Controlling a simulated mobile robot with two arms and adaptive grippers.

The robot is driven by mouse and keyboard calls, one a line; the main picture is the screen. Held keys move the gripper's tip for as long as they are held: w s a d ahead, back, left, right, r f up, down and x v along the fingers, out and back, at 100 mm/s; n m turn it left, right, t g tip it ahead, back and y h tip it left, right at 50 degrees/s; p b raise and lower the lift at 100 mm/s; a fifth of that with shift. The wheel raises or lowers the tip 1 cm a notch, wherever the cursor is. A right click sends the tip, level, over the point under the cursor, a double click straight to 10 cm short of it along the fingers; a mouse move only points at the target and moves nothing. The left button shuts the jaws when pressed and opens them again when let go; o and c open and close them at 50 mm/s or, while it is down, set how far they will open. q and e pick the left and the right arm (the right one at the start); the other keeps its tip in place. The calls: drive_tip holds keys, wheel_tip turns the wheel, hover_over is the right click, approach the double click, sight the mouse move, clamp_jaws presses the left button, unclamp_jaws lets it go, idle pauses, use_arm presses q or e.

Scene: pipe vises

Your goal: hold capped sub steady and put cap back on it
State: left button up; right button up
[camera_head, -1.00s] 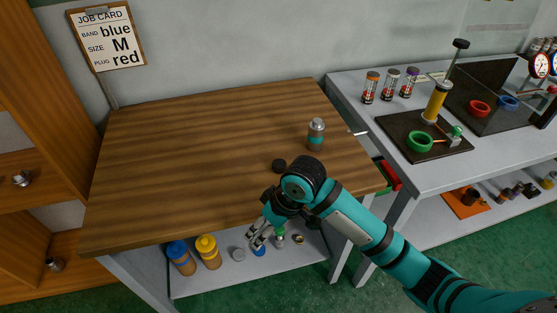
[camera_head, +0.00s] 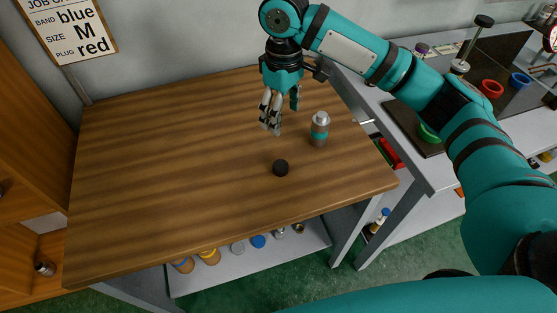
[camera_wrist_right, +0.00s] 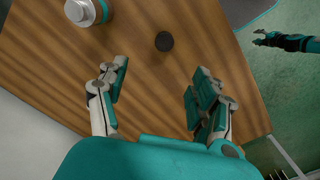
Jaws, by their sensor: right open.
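The capped sub (camera_head: 319,131), a grey cylinder with a teal band, stands upright on the wooden table near its right side. It also shows in the right wrist view (camera_wrist_right: 85,12), cut by the top edge. A small black round cap (camera_head: 281,168) lies on the table in front of it; the wrist view shows it too (camera_wrist_right: 164,41). My right gripper (camera_head: 275,122) is open and empty above the table, left of the sub, touching neither. Another teal gripper, apparently my left (camera_wrist_right: 268,40), shows small over the floor in the wrist view; its fingers are unclear.
The wooden tabletop (camera_head: 170,160) is clear on the left. A grey bench (camera_head: 450,172) with dark mats, red and blue rings and a tool stands to the right across a gap. Bottles and caps sit on the shelf below (camera_head: 300,254). A job card (camera_head: 75,30) hangs on the wall.

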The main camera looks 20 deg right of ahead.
drive_tip(key=p, duration=0.2)
hover_over(280, 165)
drive_tip(key=f, duration=1.1)
drive_tip(key=shift+w+d+f, duration=0.2)
drive_tip(key=shift+d+f, duration=0.05)
drive_tip(key=shift+d, duration=0.05)
drive_tip(key=shift+f, duration=0.35)
drive_tip(key=f, duration=0.4)
drive_tip(key=shift+s+a+p, duration=0.25)
drive_tip(key=shift+p, duration=0.15)
drive_tip(key=shift+f, duration=0.65)
use_arm(q)
drive_tip(key=s+r, duration=0.2)
drive_tip(key=shift+s+r, duration=0.1)
drive_tip(key=shift+r, duration=0.25)
use_arm(e)
drive_tip(key=shift+c, duration=0.3)
